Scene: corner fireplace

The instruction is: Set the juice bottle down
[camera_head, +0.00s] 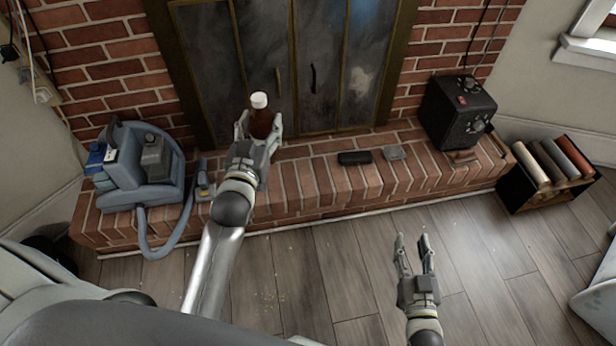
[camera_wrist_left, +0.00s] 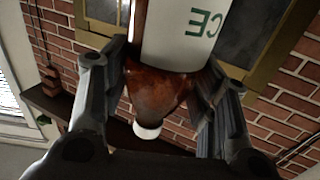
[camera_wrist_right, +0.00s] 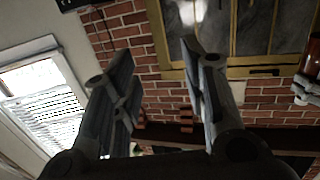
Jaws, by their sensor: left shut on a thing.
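The juice bottle (camera_head: 261,121) is brown with a white cap and stands upright in the head view, in front of the fireplace doors. In the left wrist view the bottle (camera_wrist_left: 160,95) shows a white label and its cap. My left gripper (camera_head: 258,128) is shut on the bottle, with a finger on each side. The bottle's base is hidden by the gripper, so I cannot tell whether it touches the brick hearth (camera_head: 300,190). My right gripper (camera_head: 414,246) is open and empty above the wooden floor; its spread fingers also show in the right wrist view (camera_wrist_right: 160,90).
A blue-grey vacuum-like machine (camera_head: 150,165) with a hose stands on the hearth's left. A dark flat object (camera_head: 355,158) and a small grey one (camera_head: 395,152) lie to the bottle's right. A black box (camera_head: 458,112) stands further right.

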